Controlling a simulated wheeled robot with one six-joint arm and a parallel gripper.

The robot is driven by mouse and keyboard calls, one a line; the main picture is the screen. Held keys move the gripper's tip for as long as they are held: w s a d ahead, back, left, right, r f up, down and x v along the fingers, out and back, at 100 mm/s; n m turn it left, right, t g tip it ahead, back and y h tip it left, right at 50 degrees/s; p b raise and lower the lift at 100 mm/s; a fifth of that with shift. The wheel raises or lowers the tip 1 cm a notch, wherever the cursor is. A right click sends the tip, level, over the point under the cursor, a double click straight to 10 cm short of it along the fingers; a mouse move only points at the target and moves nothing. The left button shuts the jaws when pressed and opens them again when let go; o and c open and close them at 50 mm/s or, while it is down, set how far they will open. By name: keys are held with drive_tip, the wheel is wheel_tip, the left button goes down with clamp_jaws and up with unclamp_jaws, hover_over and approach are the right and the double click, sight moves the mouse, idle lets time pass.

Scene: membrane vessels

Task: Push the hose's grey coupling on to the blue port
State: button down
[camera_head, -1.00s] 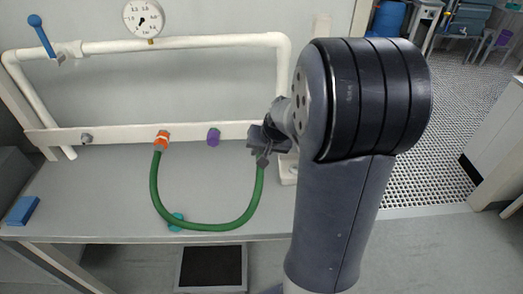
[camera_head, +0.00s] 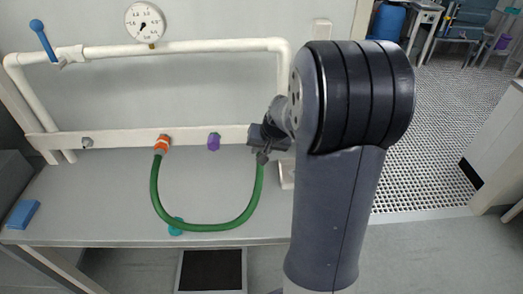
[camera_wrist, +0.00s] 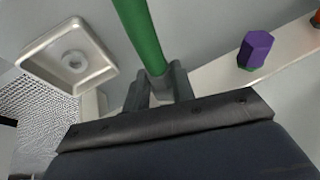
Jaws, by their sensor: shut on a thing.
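The green hose (camera_head: 207,228) hangs in a U shape in the head view. Its left end is on the orange port (camera_head: 162,145) of the white rail. My gripper (camera_head: 262,156) is shut on the hose's right end, close to the rail's right part. In the wrist view my gripper (camera_wrist: 163,88) holds the hose end, and a bit of the grey coupling (camera_wrist: 161,84) shows between the fingers. The green hose (camera_wrist: 140,35) runs up from it. The blue port is not visible; my gripper and arm cover that part of the rail.
A purple port (camera_head: 214,141) and a bare grey port (camera_head: 87,142) are on the rail. A gauge (camera_head: 145,22) and a blue-handled valve (camera_head: 42,40) are on the pipe. A white square dish (camera_wrist: 68,58) lies near my gripper. A blue block (camera_head: 23,214) is at the bench's left.

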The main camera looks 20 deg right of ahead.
drive_tip(key=c, duration=1.1)
unclamp_jaws()
drive_tip(key=shift+w, duration=0.1)
drive_tip(key=shift+r, duration=0.15)
drive_tip(key=v, duration=1)
drive_tip(key=shift+r+b, duration=0.25)
drive_tip(key=shift+b, duration=0.05)
drive_tip(key=shift+f, duration=0.1)
drive_tip(key=x, duration=1)
drive_tip(key=shift+f+p, duration=0.3)
drive_tip(key=shift+f, duration=0.05)
drive_tip(key=shift+s+a, duration=0.15)
drive_tip(key=shift+s, duration=0.3)
drive_tip(key=shift+r, duration=0.1)
